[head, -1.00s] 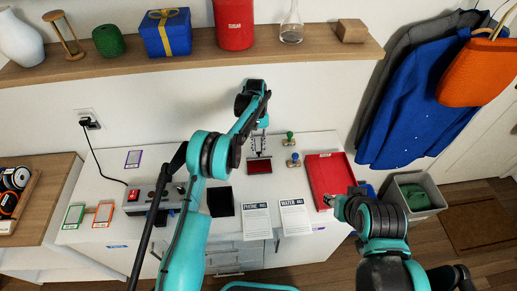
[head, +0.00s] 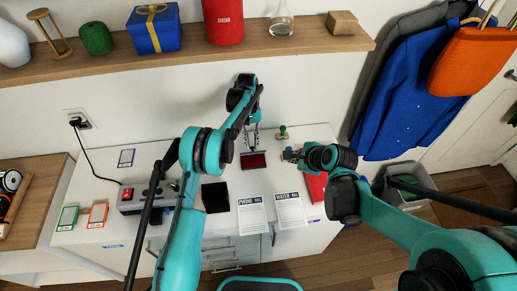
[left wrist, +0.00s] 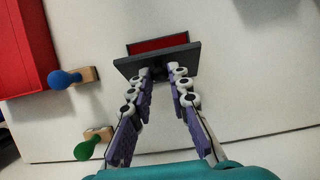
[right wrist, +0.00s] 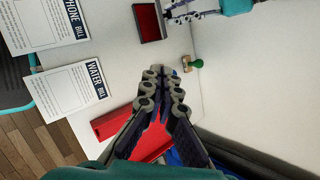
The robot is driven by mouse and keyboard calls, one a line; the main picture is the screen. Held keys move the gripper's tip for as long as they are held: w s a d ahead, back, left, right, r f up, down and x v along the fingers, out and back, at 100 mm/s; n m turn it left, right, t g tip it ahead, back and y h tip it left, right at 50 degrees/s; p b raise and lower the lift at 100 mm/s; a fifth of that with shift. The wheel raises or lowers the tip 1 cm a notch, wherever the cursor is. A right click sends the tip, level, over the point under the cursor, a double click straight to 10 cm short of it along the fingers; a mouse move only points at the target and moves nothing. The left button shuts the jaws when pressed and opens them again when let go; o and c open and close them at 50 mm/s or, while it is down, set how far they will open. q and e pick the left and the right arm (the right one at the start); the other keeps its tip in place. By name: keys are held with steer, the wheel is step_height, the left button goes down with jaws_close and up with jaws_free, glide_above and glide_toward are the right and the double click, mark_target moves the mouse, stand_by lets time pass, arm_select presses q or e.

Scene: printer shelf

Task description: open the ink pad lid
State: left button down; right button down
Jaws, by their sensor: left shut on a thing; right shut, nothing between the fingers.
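The ink pad (head: 253,161) lies on the white desk with its red surface showing. In the left wrist view its red face (left wrist: 158,43) shows behind the dark lid (left wrist: 157,61), which stands raised at the pad's edge. My left gripper (head: 253,148) is shut on the lid, its fingertips at the lid's near face. My right gripper (head: 289,155) is shut and empty, right of the pad and close to the blue-handled stamp. In the right wrist view the pad (right wrist: 148,22) lies beyond the right fingertips, apart from them.
A green-handled stamp (head: 282,132) and a blue-handled stamp (left wrist: 66,79) stand right of the pad. A red tray (head: 316,188) lies partly under my right arm. Phone bill (head: 252,214) and water bill (head: 289,210) sheets and a black square (head: 215,197) lie in front.

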steer(key=w+a+f+m, duration=0.2)
steer(key=w+a+f, duration=0.1)
steer(key=f, duration=0.1)
steer(key=w+a+f+m+y, duration=0.1)
steer(key=w+a+f+m, duration=0.2)
steer(key=w+a+f, duration=0.1)
steer(key=w+a+f+m, duration=0.2)
steer(key=w+a+f, duration=0.1)
steer(key=w+f, duration=0.1)
steer(key=shift+a+f+m+y, duration=0.2)
steer(key=shift+f+m+y, duration=0.05)
steer(key=shift+m+y, duration=0.15)
steer(key=shift+w+a, duration=0.4)
steer(key=shift+w, duration=0.2)
